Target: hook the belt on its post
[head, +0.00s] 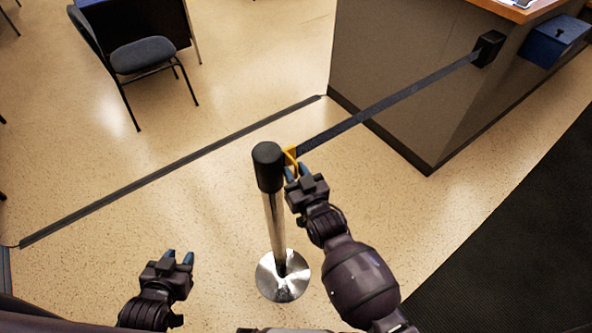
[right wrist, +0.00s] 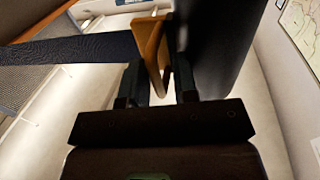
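The post (head: 274,215) stands upright on a round chrome base, with a black top (head: 268,165). The dark belt (head: 385,103) runs straight from a black wall box (head: 488,48) on the counter to the post top. Its yellow end clip (head: 291,155) sits against the right side of the black top; whether it is latched cannot be told. My right gripper (head: 298,173) is just below the clip. In the right wrist view the clip (right wrist: 151,50) lies between the spread fingers, with a gap beside the left one. My left gripper (head: 179,258) is open and empty, left of the post.
A counter (head: 400,80) stands at the upper right with a blue box (head: 555,42) on its side. A chair (head: 143,55) is at the upper left. A dark strip (head: 170,170) crosses the floor behind the post. A dark mat (head: 520,230) lies at right.

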